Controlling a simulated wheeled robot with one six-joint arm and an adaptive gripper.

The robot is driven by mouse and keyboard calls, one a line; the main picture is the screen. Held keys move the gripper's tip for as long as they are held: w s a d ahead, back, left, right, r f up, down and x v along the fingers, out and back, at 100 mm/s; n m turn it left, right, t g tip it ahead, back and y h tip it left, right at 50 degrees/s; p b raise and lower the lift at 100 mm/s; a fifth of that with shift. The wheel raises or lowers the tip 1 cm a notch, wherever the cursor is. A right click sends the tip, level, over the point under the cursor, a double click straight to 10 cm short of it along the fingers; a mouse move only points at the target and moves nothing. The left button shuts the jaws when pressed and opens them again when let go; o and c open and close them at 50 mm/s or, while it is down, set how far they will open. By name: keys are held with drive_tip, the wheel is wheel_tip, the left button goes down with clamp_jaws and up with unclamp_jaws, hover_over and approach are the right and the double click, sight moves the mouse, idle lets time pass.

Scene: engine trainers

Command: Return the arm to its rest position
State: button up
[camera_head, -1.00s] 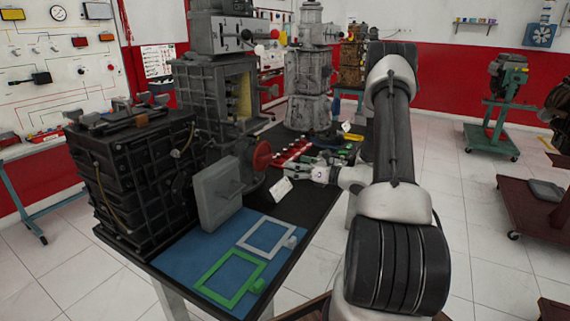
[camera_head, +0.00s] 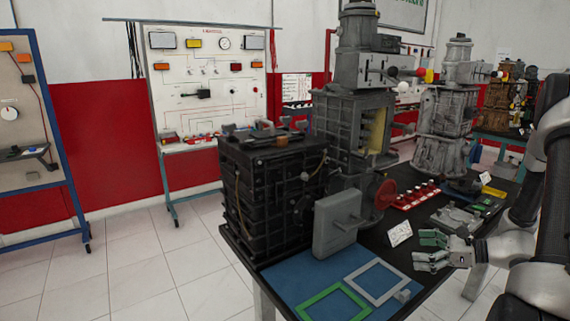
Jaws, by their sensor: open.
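My gripper (camera_head: 432,251) is at the right of the head view, just above the front right edge of the dark workbench (camera_head: 386,237). Its fingers point left and stand apart, with nothing seen between them. My arm (camera_head: 535,225) runs up along the right edge of the picture, and part of it is cut off. A small white card (camera_head: 399,233) stands on the bench just left of the fingertips. A grey metal part (camera_head: 455,219) lies on the bench behind the gripper.
A black engine block (camera_head: 265,195) and a tall grey engine (camera_head: 355,125) fill the bench's left and back. A blue mat (camera_head: 290,281) holds a green frame (camera_head: 334,303) and a grey frame (camera_head: 377,283). A red rack (camera_head: 414,196) lies behind. Floor (camera_head: 150,280) at left is clear.

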drive_tip(key=s+a+r+n+g+h, duration=0.1)
drive_tip(key=s+r+n+g+h, duration=0.3)
drive_tip(key=s+n, duration=0.45)
drive_tip(key=s+r+n+g+h, duration=0.2)
drive_tip(key=s+r+n+g, duration=0.4)
drive_tip(key=s, duration=0.4)
drive_tip(key=s+a+r+n+t+h, duration=0.1)
drive_tip(key=s+r+n+t+h, duration=0.1)
drive_tip(key=r+n, duration=0.3)
drive_tip(key=s+a+r+n+t+h, duration=0.1)
drive_tip(key=s+r+n+t+h, duration=0.2)
drive_tip(key=r, duration=0.7)
drive_tip(key=shift+s+a+r+n+t+h, duration=0.25)
drive_tip(key=shift+r+n+t+h, duration=0.35)
drive_tip(key=shift+n, duration=0.55)
drive_tip(key=shift+f, duration=0.2)
